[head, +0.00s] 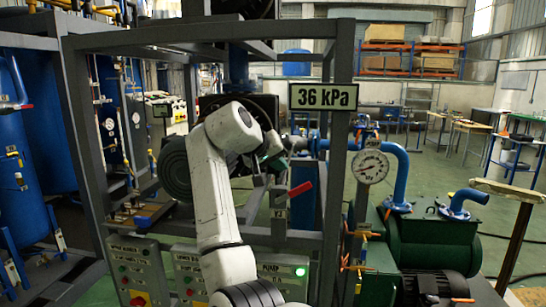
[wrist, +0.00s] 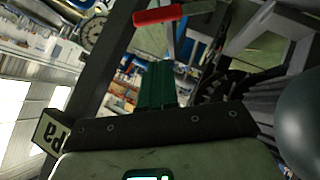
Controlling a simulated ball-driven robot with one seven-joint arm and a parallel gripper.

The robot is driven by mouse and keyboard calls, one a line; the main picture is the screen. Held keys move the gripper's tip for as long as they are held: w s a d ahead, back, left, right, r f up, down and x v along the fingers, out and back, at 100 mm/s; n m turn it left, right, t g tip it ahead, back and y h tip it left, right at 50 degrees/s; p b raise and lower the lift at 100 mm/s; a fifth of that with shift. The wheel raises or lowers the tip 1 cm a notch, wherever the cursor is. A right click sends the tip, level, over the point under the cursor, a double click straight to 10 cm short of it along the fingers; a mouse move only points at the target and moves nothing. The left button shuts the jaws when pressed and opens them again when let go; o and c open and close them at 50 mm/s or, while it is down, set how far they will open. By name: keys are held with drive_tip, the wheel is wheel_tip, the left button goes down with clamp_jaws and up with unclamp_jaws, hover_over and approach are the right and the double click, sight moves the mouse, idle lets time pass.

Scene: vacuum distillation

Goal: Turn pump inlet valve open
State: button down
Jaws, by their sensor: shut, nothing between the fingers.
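A red lever handle (head: 301,189) sits beside a small grey tag on the rig frame, just right of centre in the head view. It shows large at the top of the wrist view (wrist: 172,14). It is the likeliest pump inlet valve handle, but I cannot read its label. My gripper (head: 273,158) is above and slightly left of the handle in the head view, apart from it. In the wrist view its green fingers (wrist: 157,68) are shut and empty, pointing up toward the red handle, with a gap between. The valve body is partly hidden.
A "36 kPa" sign (head: 323,96) hangs on the grey frame. A dial gauge (head: 370,167) and blue pipe (head: 401,175) stand right of it, above the green pump (head: 430,240). A control panel (head: 286,272) with a lit green light is below. Frame posts surround my arm.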

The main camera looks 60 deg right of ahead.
sight(304, 191)
drive_tip(key=s+d+f+p, duration=0.1)
drive_tip(key=s+d+f, duration=0.1)
drive_tip(key=d+f, duration=0.2)
drive_tip(key=shift+s+f, duration=0.15)
drive_tip(key=shift+f, duration=0.7)
drive_tip(key=s+f+t, duration=0.1)
drive_tip(key=s+f+m+t+y+p, duration=0.1)
drive_tip(key=shift+s+d+m+t+y, duration=0.2)
drive_tip(key=shift+d+m+t+y, duration=0.1)
drive_tip(key=shift+d+t, duration=0.1)
drive_tip(key=shift+s+d+f+p, duration=0.15)
drive_tip(key=shift+s+f+p, duration=0.15)
drive_tip(key=shift+f, duration=0.3)
